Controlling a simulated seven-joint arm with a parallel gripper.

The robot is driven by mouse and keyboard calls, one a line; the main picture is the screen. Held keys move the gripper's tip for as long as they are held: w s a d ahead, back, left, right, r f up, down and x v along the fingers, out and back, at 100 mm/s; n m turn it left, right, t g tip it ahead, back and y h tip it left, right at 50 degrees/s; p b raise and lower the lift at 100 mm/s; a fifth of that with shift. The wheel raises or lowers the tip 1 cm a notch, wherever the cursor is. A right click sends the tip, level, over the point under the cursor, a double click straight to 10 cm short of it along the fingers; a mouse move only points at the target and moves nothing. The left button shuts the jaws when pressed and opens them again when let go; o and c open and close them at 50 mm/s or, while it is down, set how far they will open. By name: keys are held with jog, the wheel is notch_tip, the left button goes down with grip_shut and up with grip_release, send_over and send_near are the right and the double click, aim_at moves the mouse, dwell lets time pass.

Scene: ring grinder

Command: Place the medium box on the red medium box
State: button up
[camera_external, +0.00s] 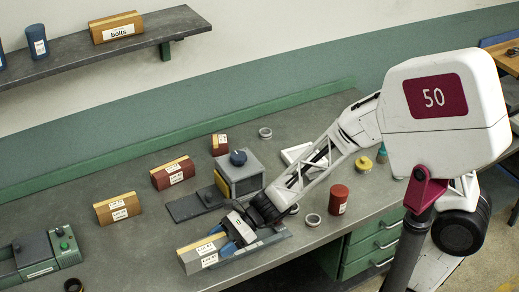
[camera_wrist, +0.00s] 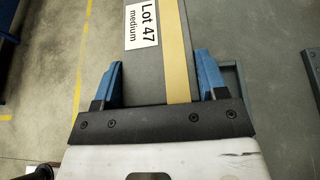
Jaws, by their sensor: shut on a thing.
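The medium box (camera_external: 196,258) is grey with a yellow stripe and white labels, near the table's front edge. In the wrist view, its label reads "Lot 47 medium" (camera_wrist: 143,24). My gripper (camera_external: 229,238) is shut on this box at its right end; the blue fingers (camera_wrist: 160,80) flank it in the wrist view. I cannot tell whether the box touches the table. The red medium box (camera_external: 172,174), red with a yellow stripe and white labels, sits farther back, up and left of my gripper, with its top clear.
An orange-yellow box (camera_external: 117,208) stands left of the red one, and a small red box (camera_external: 219,144) behind it. A grey machine (camera_external: 240,173) with a blue knob stands close behind my gripper. A green device (camera_external: 50,250) is at left; a red can (camera_external: 338,199) is at right.

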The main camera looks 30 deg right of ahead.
notch_tip(320, 180, up, 16)
jog(key=m+t, duration=0.5)
send_over(186, 165)
notch_tip(186, 165, down, 4)
jog(key=shift+s+f+h, duration=0.1)
jog(key=shift+f+h, duration=0.3)
jog(key=shift+f, duration=0.05)
jog(key=shift+f, duration=0.15)
jog(key=shift+f, duration=2.35)
jog(key=shift+f, duration=0.15)
jog(key=shift+f, duration=2.35)
